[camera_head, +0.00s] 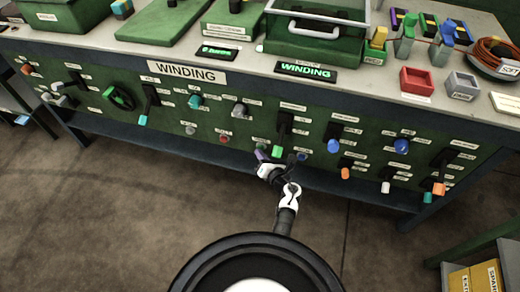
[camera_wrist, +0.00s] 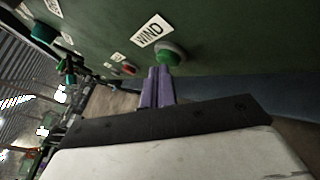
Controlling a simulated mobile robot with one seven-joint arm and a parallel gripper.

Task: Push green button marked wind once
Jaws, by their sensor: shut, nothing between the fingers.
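The green button (camera_wrist: 172,50) sits in a pale round collar on the green panel, right of the white WIND label (camera_wrist: 150,30) in the wrist view. My gripper (camera_wrist: 160,70) is shut, its purple fingers together and empty. The fingertips are right at the button's lower edge in the wrist view; I cannot tell whether they touch it. In the head view my gripper (camera_head: 261,155) is at the lower middle of the panel front, and the button is too small and partly covered there to make out clearly.
A green lever handle (camera_head: 277,150) is close to the right of my gripper. A red button (camera_head: 224,139) is to the left. Blue knobs (camera_head: 333,145) and more levers are to the right. The bench top (camera_head: 390,105) overhangs above; the floor in front is clear.

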